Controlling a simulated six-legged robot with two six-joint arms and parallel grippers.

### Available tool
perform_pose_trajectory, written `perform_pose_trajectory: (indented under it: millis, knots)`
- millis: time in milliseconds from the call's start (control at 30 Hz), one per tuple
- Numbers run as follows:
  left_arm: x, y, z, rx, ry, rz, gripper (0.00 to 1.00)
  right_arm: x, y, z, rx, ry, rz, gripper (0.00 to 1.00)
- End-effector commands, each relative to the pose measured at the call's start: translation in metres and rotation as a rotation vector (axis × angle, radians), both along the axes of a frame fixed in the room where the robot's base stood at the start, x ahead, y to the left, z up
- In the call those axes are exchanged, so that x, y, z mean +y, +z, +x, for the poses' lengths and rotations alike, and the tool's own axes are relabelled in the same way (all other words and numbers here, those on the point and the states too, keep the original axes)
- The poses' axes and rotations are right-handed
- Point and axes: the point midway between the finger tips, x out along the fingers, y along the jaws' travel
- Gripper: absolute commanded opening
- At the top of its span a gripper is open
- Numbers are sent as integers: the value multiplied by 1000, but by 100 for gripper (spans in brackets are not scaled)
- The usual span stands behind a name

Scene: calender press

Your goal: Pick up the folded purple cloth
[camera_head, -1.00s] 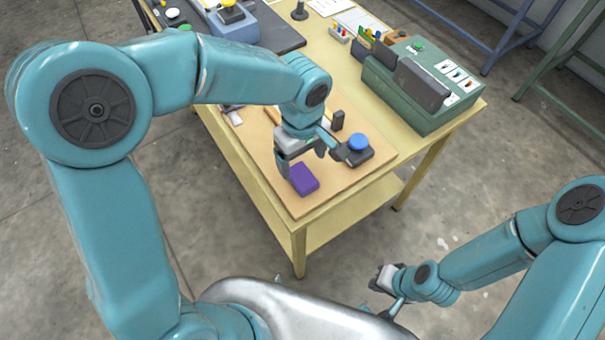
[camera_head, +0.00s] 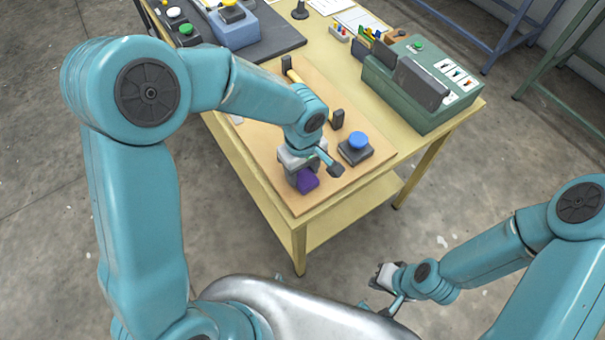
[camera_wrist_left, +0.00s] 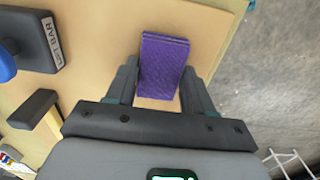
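The folded purple cloth (camera_head: 309,183) lies near the front corner of the tan board, partly hidden by my left gripper (camera_head: 302,177) in the head view. In the left wrist view the cloth (camera_wrist_left: 163,66) shows as a small ridged block between the two dark fingers of my left gripper (camera_wrist_left: 161,74). The fingers are apart, one on each side of it; whether they touch it is hard to tell. My right gripper (camera_head: 384,279) is low, away from the table and near my body. Its fingers are too small to read.
A blue button on a dark base (camera_head: 356,148) stands on the board (camera_head: 327,193) to the right of the cloth. A bar with dark end posts (camera_head: 337,118) is behind it. A green box (camera_head: 420,90) stands at the table's right. The floor lies beyond the board's front corner.

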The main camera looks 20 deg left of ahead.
Motion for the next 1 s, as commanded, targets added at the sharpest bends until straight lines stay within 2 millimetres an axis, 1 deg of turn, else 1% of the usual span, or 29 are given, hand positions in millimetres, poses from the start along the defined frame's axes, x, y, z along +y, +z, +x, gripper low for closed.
perform_pose_trajectory:
  millis: [267, 367, 467, 567, 667, 800, 900, 1000]
  knots:
    - [0, 1, 0, 0, 0, 0, 23, 0, 0, 0, 0, 0, 0, 0]
    - [0, 7, 0, -2, 0, 0, 23, 0, 0, 0, 0, 0, 0, 0]
    - [0, 20, 1, -4, 0, -1, 23, 0, 0, 0, 0, 0, 0, 0]
    - [0, 41, 1, -7, 0, -1, 23, 0, 0, 0, 0, 0, 0, 0]
    - [-1, 71, 1, -9, 0, -3, 23, 0, 0, 0, 0, 0, 0, 0]
    - [-1, 116, 1, -8, 0, -3, 23, 0, 0, 0, 0, 0, 0, 0]
    - [-1, 145, 0, -5, 0, -3, 23, 0, 1, 0, 0, 0, 0, 0]
    - [-1, 168, 0, -5, -1, -2, 23, 0, 2, 0, 0, 0, 0, 0]
